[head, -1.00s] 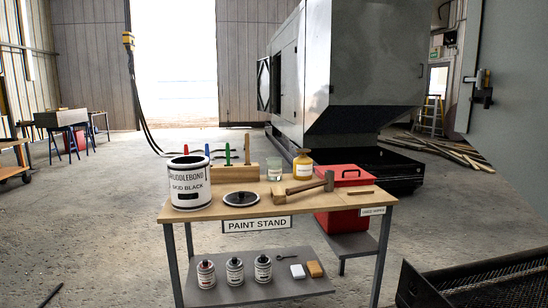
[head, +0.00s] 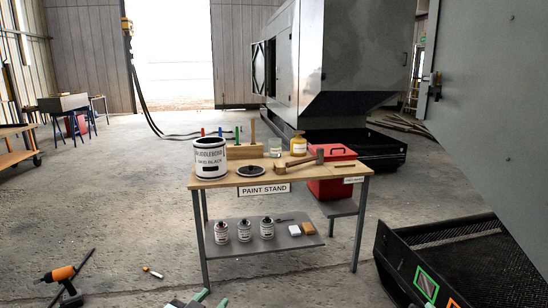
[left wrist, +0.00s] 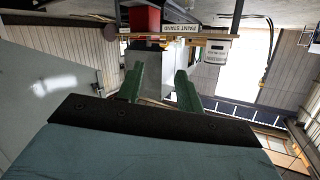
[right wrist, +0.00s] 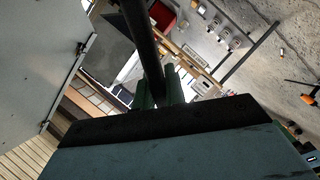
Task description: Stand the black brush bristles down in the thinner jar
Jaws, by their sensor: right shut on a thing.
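The glass jar (head: 275,147), which looks like the thinner jar, stands at the back of the paint stand (head: 205,183) in the head view. My right gripper (right wrist: 158,88) is shut on a long dark handle (right wrist: 142,40), which looks like the black brush. The handle runs up out of the right wrist view; its bristles are not visible. My right gripper is outside the head view. My left gripper (left wrist: 158,85) is open and empty; its green fingertips (head: 208,299) show at the bottom edge of the head view, well short of the stand.
An orange drill (head: 62,275) lies on the floor at left. A dark mesh tray (head: 440,240) is at right.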

